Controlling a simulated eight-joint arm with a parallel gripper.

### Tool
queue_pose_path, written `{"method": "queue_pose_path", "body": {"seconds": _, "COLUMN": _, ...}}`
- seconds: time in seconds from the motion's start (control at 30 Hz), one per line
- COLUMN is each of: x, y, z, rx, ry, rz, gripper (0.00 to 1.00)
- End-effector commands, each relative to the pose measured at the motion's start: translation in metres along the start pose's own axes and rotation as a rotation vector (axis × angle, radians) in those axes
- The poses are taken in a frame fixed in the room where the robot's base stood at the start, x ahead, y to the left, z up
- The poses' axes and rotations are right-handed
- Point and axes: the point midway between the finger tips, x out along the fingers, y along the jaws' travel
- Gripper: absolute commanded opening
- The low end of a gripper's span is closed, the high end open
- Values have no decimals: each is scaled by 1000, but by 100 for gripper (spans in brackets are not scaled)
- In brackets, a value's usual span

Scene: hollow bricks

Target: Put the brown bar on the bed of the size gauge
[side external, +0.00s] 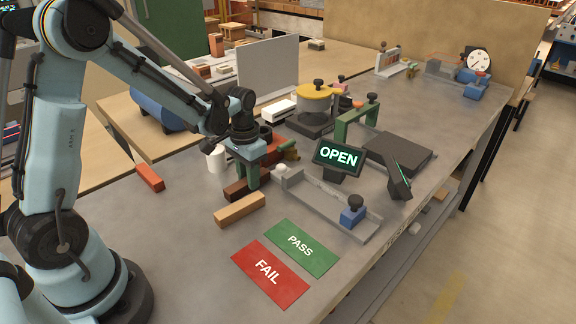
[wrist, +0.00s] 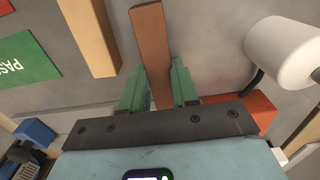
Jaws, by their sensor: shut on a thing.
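The brown bar (side external: 235,188) is dark reddish-brown and also shows in the wrist view (wrist: 150,40). My gripper (side external: 253,180) has its green fingers shut on the bar, one on each side, as the wrist view (wrist: 157,88) shows. The bar is low, at or near the table top; I cannot tell whether it touches. The size gauge (side external: 325,203) is a long grey bed to the right of my gripper, with a blue block (side external: 352,216) under a black knob at its near end and a white knob at its far end. No bar lies on its bed.
A tan bar (side external: 240,210) lies close beside the brown one. Green PASS (side external: 301,247) and red FAIL (side external: 270,273) mats lie in front. An OPEN display (side external: 338,157) stands behind the gauge. An orange-red bar (side external: 150,177) and white cylinder (side external: 216,160) are to the left.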

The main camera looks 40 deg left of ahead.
Motion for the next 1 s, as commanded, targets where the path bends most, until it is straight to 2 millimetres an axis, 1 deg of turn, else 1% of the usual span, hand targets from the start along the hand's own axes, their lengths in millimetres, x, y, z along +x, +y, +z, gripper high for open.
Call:
{"method": "queue_pose_path", "body": {"seconds": 0.23, "x": -11, "y": 0, "z": 0, "rx": 0, "ry": 0, "rz": 0, "gripper": 0}}
{"method": "queue_pose_path", "body": {"seconds": 0.37, "x": -26, "y": 0, "z": 0, "rx": 0, "ry": -1, "rz": -1, "gripper": 0}}
{"method": "queue_pose_path", "body": {"seconds": 0.47, "x": -42, "y": 0, "z": 0, "rx": 0, "ry": -1, "rz": -1, "gripper": 0}}
{"method": "queue_pose_path", "body": {"seconds": 0.8, "x": -84, "y": 70, "z": 25, "rx": 7, "ry": -1, "rz": -1, "gripper": 0}}
{"method": "queue_pose_path", "body": {"seconds": 0.9, "x": -94, "y": 86, "z": 30, "rx": 5, "ry": -1, "rz": -1, "gripper": 0}}
{"method": "queue_pose_path", "body": {"seconds": 1.0, "x": -102, "y": 98, "z": 34, "rx": 3, "ry": -1, "rz": -1, "gripper": 0}}
